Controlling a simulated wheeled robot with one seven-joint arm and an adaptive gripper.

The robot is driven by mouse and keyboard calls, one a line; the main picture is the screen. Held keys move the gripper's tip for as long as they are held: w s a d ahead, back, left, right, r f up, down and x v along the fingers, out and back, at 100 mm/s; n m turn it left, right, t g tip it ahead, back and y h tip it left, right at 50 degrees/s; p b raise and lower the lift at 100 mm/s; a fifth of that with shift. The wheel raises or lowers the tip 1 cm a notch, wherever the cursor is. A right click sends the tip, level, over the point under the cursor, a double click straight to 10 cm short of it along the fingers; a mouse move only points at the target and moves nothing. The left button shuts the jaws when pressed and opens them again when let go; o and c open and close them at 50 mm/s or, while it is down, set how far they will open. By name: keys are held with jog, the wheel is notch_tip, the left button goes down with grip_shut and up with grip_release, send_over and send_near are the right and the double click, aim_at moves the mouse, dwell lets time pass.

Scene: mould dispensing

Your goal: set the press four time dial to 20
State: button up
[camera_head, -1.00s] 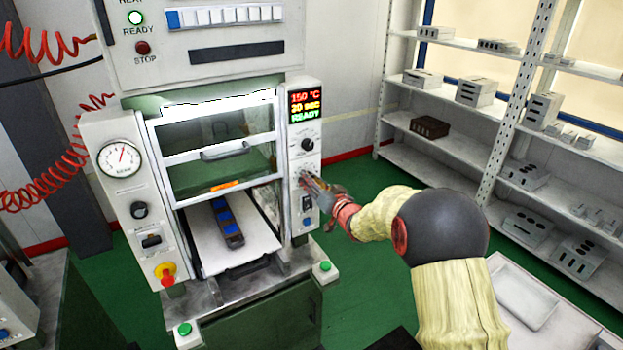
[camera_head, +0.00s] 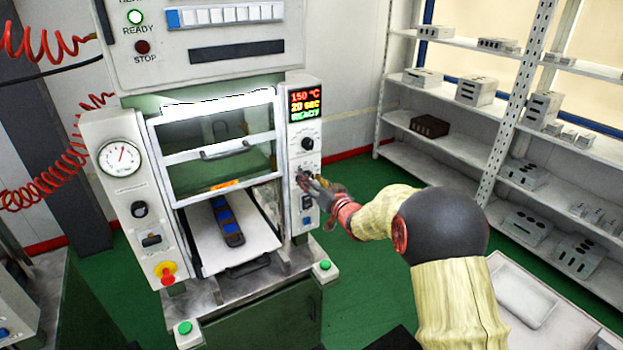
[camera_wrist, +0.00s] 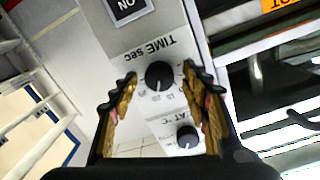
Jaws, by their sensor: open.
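The press (camera_head: 122,118) stands at the left, with a control strip on its right side. The time dial (camera_wrist: 159,75) is a black round knob under the words "TIME sec" in the wrist view. My gripper (camera_wrist: 160,87) is open, with one finger on each side of the time dial; I cannot tell whether either finger touches it. In the head view my gripper (camera_head: 305,180) is at the strip and hides the dial. The display (camera_head: 305,105) reads 150 °C, 20 sec, READY.
A second knob (camera_head: 307,144) for heat sits above on the strip. A switch (camera_wrist: 128,8) marked ON lies close by. A dark mould (camera_head: 227,222) with blue parts lies on the press's white plate. Shelves (camera_head: 450,147) with grey blocks stand at the right.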

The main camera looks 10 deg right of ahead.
jog(key=shift+s, duration=0.15)
jog(key=v, duration=1.1)
jog(key=shift+s, duration=0.35)
jog(key=shift+d, duration=0.1)
